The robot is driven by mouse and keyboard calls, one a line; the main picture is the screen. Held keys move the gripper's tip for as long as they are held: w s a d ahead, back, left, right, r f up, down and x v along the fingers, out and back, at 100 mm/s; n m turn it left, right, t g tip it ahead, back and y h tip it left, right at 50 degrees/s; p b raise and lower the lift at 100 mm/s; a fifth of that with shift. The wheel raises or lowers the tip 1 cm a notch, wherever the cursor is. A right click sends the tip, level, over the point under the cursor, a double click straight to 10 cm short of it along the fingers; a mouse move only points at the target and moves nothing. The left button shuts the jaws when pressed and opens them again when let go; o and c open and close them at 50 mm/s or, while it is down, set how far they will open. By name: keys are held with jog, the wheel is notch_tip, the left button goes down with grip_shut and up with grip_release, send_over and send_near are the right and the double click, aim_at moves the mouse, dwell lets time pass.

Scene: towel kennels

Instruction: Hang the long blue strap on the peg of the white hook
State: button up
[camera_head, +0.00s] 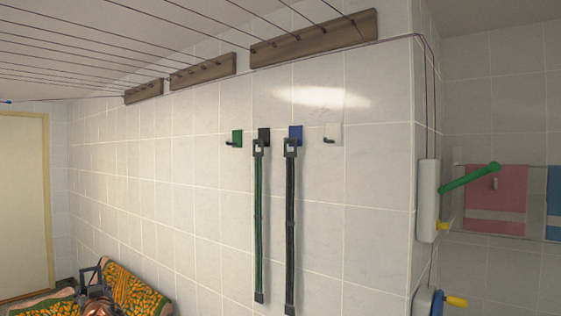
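The white hook (332,134) is on the tiled wall at the right end of a row of hooks, with a small peg at its lower left and nothing hanging on it. A long dark strap (290,230) with a square buckle at its top hangs straight down at the blue hook (296,134). It looks nearly black; I cannot make out a clear blue. What looks like my gripper (93,276) shows at the bottom left, in front of patterned cloth and far from the straps. Its fingers are too small and cluttered to read.
A dark strap with green (259,225) hangs at the black hook (264,136). The green hook (236,138) is bare. Orange-and-green patterned cloth (138,287) lies at the lower left. A white crank box (427,200) with a green handle (468,178) is on the right. Clotheslines run overhead.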

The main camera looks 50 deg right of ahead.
jog(key=s+d+r+m+g+h, duration=0.2)
jog(key=s+d+r+m+h, duration=0.15)
jog(key=d+r, duration=0.55)
jog(key=s+d+r+m+g+h, duration=0.2)
jog(key=s+d+r+h, duration=0.15)
jog(key=d+r, duration=0.45)
jog(key=s+d+r+m+g+h, duration=0.2)
jog(key=s+d+r+m+h, duration=0.3)
jog(key=d, duration=0.7)
jog(key=s+d+r+m+g+h+p, duration=0.1)
jog(key=s+d+r+g, duration=0.4)
jog(key=s+d, duration=0.5)
jog(key=s+d+r+m+g+h+p, duration=0.2)
jog(key=s+d+r+m+g, duration=0.2)
jog(key=s+d+r, duration=0.6)
jog(key=s+g, duration=0.2)
jog(key=s, duration=0.3)
jog(key=shift+d, duration=0.4)
jog(key=shift+d, duration=0.15)
jog(key=shift+d, duration=0.2)
jog(key=shift+d+p, duration=0.3)
jog(key=shift+d, duration=0.75)
